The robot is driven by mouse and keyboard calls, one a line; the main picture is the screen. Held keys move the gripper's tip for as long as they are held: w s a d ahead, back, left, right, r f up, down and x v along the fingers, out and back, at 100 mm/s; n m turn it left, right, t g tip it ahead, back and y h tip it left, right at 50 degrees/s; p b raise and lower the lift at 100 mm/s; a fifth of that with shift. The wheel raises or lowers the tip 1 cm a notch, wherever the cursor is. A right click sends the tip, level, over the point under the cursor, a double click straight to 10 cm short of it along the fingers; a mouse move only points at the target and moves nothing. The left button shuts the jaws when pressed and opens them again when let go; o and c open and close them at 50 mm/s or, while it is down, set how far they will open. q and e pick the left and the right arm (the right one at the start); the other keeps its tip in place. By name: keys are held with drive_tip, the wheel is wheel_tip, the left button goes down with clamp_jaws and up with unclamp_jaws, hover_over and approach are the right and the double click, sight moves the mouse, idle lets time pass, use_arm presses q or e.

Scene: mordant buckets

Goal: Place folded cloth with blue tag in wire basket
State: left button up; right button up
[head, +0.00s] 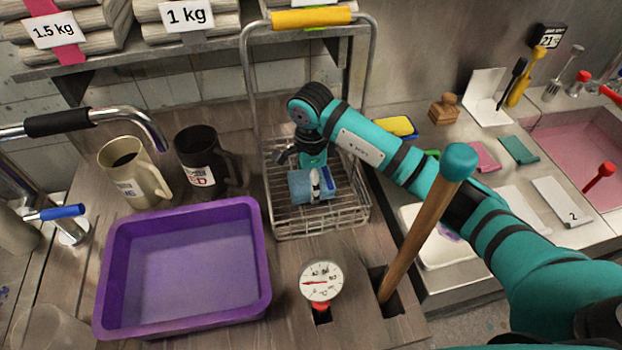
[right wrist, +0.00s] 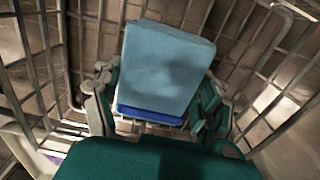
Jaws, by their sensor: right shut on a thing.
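The folded cloth is light blue with a darker blue tag (head: 325,178) and sits within the outline of the wire basket (head: 305,225). In the right wrist view the cloth (right wrist: 165,65) is held between the fingers, with a dark blue strip along its near edge. My right gripper (head: 313,182) points down into the basket and is shut on the cloth. Basket wires (right wrist: 285,110) surround the gripper in the wrist view. I cannot tell whether the cloth touches the basket floor. My left gripper is not in view.
A purple tub (head: 112,270) stands left of the basket, with a beige mug (head: 133,175) and a dark mug (head: 200,165) behind it. A dial thermometer (head: 321,282) and a wooden-handled tool with a teal top (head: 458,162) stand in front. The basket's tall handle (head: 310,18) arches behind my right gripper.

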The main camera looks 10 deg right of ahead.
drive_tip(key=o, duration=1.4)
drive_tip(key=shift+p, duration=0.35)
drive_tip(key=r+b, duration=0.1)
drive_tip(key=r, duration=0.2)
drive_tip(key=r+b, duration=0.1)
drive_tip(key=r, duration=0.2)
drive_tip(key=shift+s+d+b, duration=0.2)
drive_tip(key=shift+b, duration=0.2)
drive_tip(key=shift+r, duration=0.75)
